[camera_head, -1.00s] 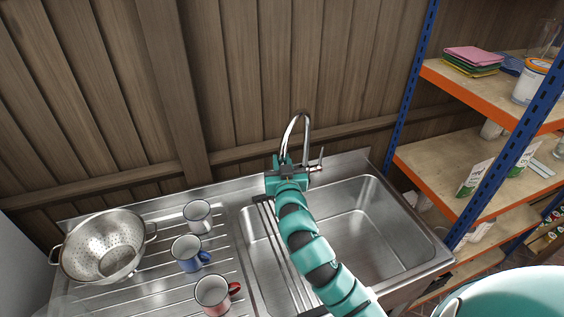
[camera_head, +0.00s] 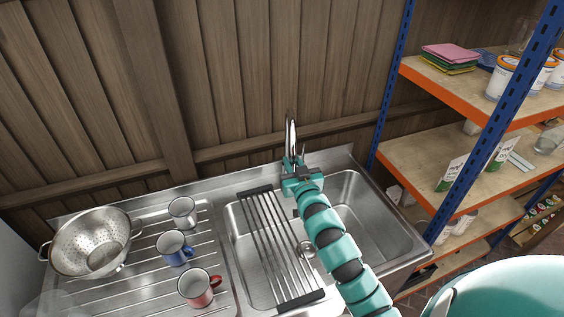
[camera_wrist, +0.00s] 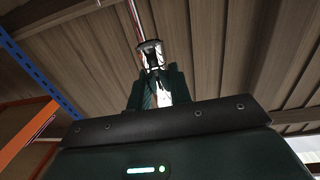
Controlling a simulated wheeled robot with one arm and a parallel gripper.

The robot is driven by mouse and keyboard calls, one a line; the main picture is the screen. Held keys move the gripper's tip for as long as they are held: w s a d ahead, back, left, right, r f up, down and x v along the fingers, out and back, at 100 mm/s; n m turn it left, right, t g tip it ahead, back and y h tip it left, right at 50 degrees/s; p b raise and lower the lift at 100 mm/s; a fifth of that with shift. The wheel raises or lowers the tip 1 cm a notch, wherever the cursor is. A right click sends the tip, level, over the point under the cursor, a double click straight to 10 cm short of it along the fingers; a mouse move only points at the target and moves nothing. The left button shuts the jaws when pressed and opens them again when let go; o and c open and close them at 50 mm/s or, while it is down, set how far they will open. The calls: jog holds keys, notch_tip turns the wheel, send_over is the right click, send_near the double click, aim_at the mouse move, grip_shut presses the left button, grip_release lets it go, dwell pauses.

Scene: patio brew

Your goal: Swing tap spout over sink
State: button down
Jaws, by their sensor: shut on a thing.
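The chrome tap spout (camera_head: 291,128) rises in a tall arc behind the sink and is seen nearly edge-on in the head view. My gripper (camera_head: 297,165) is at the spout's lower end, at the back of the sink basin (camera_head: 350,215). In the wrist view my gripper (camera_wrist: 158,88) is shut on the chrome spout (camera_wrist: 150,50), which stands between the dark fingers. The fingers hide part of the spout, and its tip is hard to make out. A small tap lever (camera_head: 304,153) shows beside the gripper.
A black-ended roll-up rack (camera_head: 277,245) lies across the sink's left part. Several mugs, one blue (camera_head: 174,248), and a steel colander (camera_head: 90,243) stand on the drainer at left. Shelving with a blue post (camera_head: 392,85) stands close at right. A plank wall (camera_head: 230,80) is behind.

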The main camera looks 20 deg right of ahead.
jog(key=shift+s+d+p, duration=0.15)
jog(key=shift+d+p, duration=0.2)
jog(key=shift+d, duration=1.1)
jog(key=shift+s+d+p, duration=0.15)
jog(key=shift+d+p, duration=0.15)
jog(key=shift+d, duration=1.15)
jog(key=c, duration=1.3)
grip_release()
jog(key=shift+s, duration=0.1)
